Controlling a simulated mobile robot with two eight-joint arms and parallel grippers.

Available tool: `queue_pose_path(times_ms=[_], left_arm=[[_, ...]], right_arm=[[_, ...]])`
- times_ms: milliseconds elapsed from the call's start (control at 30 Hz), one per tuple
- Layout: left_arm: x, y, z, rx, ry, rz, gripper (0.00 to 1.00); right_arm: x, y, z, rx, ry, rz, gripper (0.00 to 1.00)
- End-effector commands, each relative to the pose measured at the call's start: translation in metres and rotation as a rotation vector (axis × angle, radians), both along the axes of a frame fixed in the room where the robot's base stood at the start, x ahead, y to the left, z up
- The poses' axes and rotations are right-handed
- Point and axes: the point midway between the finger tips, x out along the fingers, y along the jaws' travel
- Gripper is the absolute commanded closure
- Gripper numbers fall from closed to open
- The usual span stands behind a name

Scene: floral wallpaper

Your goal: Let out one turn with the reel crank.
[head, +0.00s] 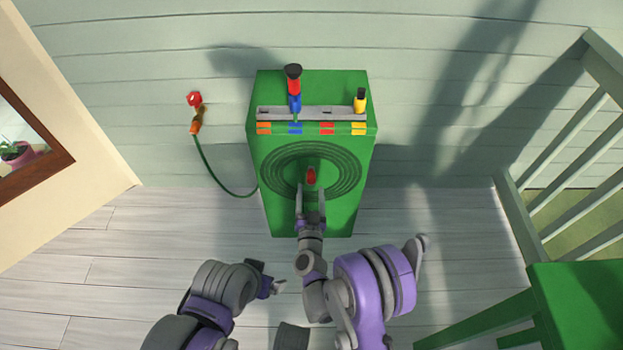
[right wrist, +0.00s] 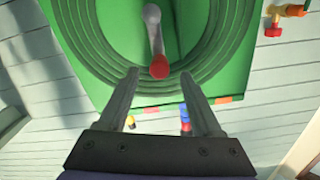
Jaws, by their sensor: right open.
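The green hose reel box (head: 350,215) stands against the wall, with a coiled dark green hose (head: 345,160) on its front. The crank's red knob (head: 311,175) is near the middle of the coil. In the right wrist view the red knob (right wrist: 160,67) is on the lower end of a grey crank arm (right wrist: 154,28). My right gripper (head: 310,191) is open in front of the crank. In the right wrist view its fingertips (right wrist: 160,75) lie left and right of the knob, with gaps. I cannot tell if the knob is fully between them. My left gripper (head: 274,287) is low, away from the box.
A grey rail (head: 325,113) on the box holds a black, red and blue nozzle (head: 294,85) and a yellow one (head: 360,100). The hose runs left to a red wall tap (head: 194,98). A green table (head: 580,300) stands at lower right, below a railing (head: 560,150).

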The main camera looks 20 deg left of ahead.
Motion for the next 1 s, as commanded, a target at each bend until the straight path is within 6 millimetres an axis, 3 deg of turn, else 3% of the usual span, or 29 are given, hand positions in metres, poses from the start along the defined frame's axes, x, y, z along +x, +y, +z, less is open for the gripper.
queue_pose_path(times_ms=[100,300,700,767,1000], left_arm=[[0.001,0.0,-0.004,0.0,0.001,0.0,0.07],[0.001,0.0,-0.008,0.0,0.002,0.0,0.07],[0.001,0.0,-0.009,0.0,0.002,0.0,0.07],[0.001,0.0,-0.009,0.0,0.002,0.0,0.07],[0.001,0.0,-0.009,0.0,0.002,0.0,0.07]], right_arm=[[0.023,0.006,-0.001,0.0,0.001,-0.001,0.34],[0.049,0.013,-0.001,0.0,0.0,-0.001,0.34],[0.058,0.016,0.0,0.0,0.0,0.0,0.34],[0.058,0.016,0.0,0.0,0.0,0.0,0.41],[0.057,0.016,0.0,0.0,0.0,0.0,0.84]])
